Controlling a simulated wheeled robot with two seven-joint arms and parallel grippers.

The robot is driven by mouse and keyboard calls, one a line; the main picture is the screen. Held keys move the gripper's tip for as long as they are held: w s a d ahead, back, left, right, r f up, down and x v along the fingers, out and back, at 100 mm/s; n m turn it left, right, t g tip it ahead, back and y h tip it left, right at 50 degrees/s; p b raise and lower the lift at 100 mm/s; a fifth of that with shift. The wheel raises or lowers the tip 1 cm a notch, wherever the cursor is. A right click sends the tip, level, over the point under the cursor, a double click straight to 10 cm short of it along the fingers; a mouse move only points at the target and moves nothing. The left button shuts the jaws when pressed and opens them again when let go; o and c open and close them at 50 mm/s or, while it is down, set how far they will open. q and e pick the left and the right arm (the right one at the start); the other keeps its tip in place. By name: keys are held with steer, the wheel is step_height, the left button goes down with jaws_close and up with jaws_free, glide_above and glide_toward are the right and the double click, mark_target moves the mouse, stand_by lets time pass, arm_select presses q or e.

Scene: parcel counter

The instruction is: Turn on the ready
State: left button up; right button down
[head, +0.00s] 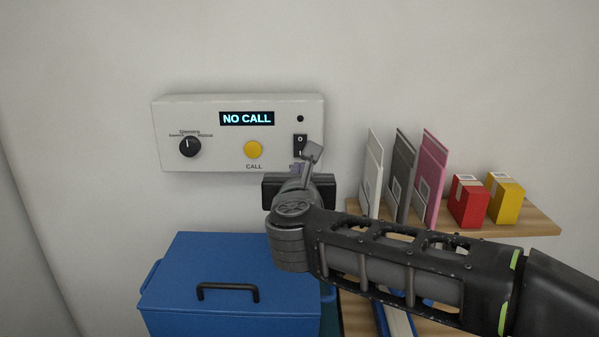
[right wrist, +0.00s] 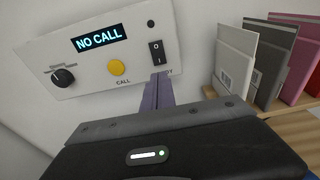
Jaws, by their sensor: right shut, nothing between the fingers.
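A white control panel (head: 225,158) is fixed to the wall. Its display (head: 246,119) reads "NO CALL". At the panel's right end is a black rocker switch (head: 299,144) marked 0 and I, with a small dark lamp (head: 300,118) above it. The switch also shows in the right wrist view (right wrist: 157,52), its label below partly hidden with "DY" visible. My right gripper (head: 298,167) is shut and empty, its fingertips just below the switch. I cannot tell whether they touch the panel. My left gripper is out of view.
The panel also has a black dial (head: 190,147) and a yellow CALL button (head: 253,149). A blue lidded box (head: 225,265) stands below. To the right, a wooden shelf (head: 545,222) holds upright envelopes (head: 433,180), a red box (head: 467,203) and a yellow box (head: 507,202).

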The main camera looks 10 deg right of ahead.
mark_target(300, 154)
steer(key=p+x, duration=0.2)
steer(key=x, duration=0.7)
steer(key=shift+f, duration=0.1)
steer(key=shift+w+d+b, duration=0.1)
steer(key=shift+w+b, duration=0.1)
steer(key=shift+b, duration=0.95)
